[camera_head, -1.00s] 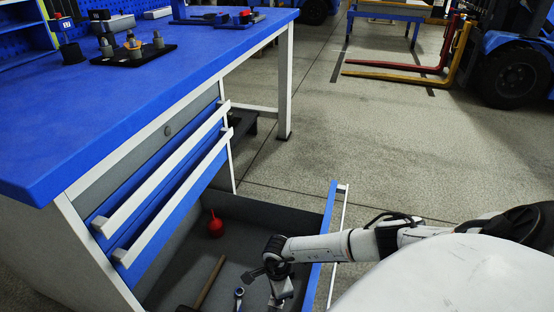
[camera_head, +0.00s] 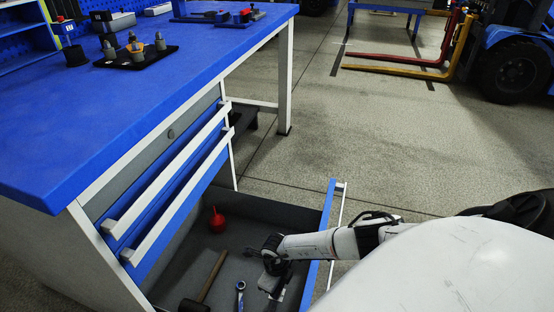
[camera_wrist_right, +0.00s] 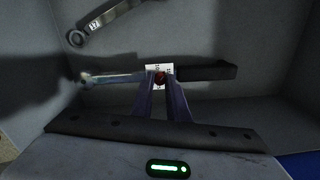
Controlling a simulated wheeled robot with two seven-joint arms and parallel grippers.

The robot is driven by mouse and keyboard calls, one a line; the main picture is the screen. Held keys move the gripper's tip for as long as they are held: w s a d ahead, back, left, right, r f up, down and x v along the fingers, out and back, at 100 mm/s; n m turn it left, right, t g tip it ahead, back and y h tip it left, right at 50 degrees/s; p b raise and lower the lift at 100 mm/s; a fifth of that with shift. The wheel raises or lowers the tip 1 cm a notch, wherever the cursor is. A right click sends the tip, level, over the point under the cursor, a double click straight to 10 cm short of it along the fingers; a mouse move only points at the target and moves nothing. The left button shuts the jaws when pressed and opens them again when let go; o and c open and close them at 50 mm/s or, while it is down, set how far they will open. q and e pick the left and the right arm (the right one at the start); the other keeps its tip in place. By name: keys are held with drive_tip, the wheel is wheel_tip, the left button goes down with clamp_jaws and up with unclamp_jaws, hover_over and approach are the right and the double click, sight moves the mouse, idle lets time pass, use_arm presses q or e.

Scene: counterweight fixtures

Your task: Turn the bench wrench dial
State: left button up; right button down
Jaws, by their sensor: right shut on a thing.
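In the right wrist view, a wrench lies across the picture. It has a metal shaft and head at left, a black handle (camera_wrist_right: 208,72) at right, and a white scale plate with a dark red round dial (camera_wrist_right: 160,77) between them. My right gripper (camera_wrist_right: 163,88) is shut at this dial, its two fingers meeting around its near side. In the head view, my right gripper (camera_head: 272,283) is low inside the open bottom drawer (camera_head: 270,211); the arm and gripper hide most of the held wrench. My left gripper is not in view.
A ring spanner marked 17 (camera_wrist_right: 100,22) lies beyond the wrench and shows left of my gripper in the head view (camera_head: 240,293). A hammer (camera_head: 210,277) and a red bulb-shaped thing (camera_head: 217,222) also lie in the drawer. The blue bench (camera_head: 120,110) overhangs at left.

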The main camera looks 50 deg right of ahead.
drive_tip(key=shift+r+m, duration=0.1)
drive_tip(key=shift+m, duration=0.7)
drive_tip(key=shift+m+p, duration=0.4)
drive_tip(key=shift+m, duration=0.1)
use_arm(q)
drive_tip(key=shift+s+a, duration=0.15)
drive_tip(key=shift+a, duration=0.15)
use_arm(e)
drive_tip(key=shift+w+m, duration=0.1)
drive_tip(key=shift+m, duration=0.4)
drive_tip(key=c, duration=1.7)
unclamp_jaws()
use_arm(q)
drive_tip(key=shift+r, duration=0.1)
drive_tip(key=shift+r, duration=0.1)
